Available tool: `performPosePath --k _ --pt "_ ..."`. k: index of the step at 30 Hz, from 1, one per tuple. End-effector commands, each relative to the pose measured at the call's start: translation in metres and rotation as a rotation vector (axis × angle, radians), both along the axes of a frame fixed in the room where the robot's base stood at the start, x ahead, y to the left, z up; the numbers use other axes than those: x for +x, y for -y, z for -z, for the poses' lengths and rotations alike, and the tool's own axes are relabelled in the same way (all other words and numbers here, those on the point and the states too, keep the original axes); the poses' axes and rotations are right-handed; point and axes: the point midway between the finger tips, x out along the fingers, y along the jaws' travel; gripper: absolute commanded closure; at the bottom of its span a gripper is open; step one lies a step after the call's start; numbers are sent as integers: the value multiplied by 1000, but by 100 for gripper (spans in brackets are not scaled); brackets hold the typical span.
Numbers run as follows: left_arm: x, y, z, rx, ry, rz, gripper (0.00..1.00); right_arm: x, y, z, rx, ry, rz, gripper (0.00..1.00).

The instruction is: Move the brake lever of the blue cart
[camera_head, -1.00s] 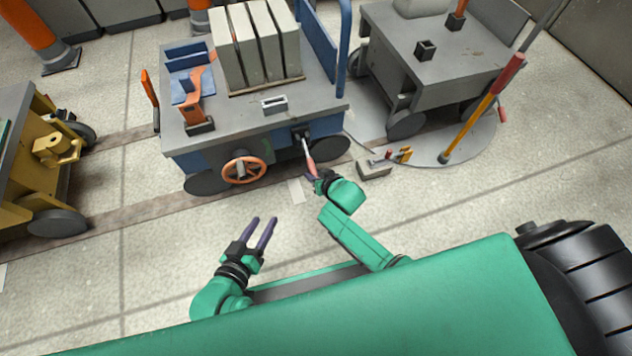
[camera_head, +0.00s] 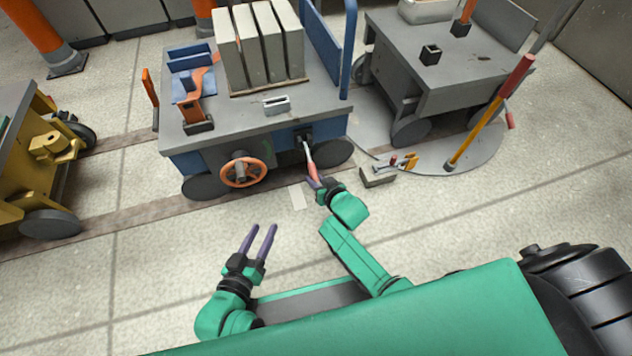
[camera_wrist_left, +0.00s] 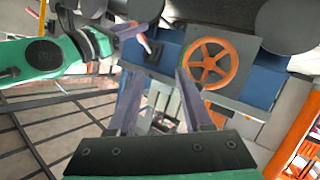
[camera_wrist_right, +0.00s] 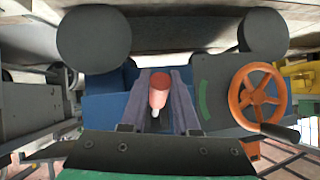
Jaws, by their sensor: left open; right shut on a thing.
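The blue cart (camera_head: 215,157) stands ahead with its grey deck and blue side. Its brake lever (camera_head: 309,158) has a pale shaft and a red grip, and sticks out of a dark socket on the near side, right of the orange handwheel (camera_head: 243,172). My right gripper (camera_head: 318,183) is shut on the red grip (camera_wrist_right: 158,90), which lies between its purple fingers in the right wrist view. My left gripper (camera_head: 259,240) is open and empty above the floor in front of the cart. The left wrist view shows the handwheel (camera_wrist_left: 209,63) beyond its open fingers (camera_wrist_left: 160,100).
A grey cart (camera_head: 450,85) stands at the right on a round floor plate. A yellow cart (camera_head: 45,150) is at the left.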

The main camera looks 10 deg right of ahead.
Motion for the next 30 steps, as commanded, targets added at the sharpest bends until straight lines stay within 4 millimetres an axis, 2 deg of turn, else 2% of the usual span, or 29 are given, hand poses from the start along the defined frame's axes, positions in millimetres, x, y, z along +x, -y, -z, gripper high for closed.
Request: performPosePath --k 1,6,9,15,22,30 --pt "23 -1 -23 -12 82 -15 50 2 0 2 2 10 0 100" --pt "68 -4 -88 -41 292 -48 50 4 -1 4 4 35 -1 100" --pt "86 -7 -126 -58 405 -64 50 5 -1 5 5 48 0 100" --pt "106 -13 -191 -89 596 -93 50 7 -1 7 5 69 0 100" --pt "113 -18 -239 -112 735 -112 50 8 -1 7 7 86 -1 100" --pt "114 -20 -260 -123 794 -120 50 9 -1 7 7 94 0 100"
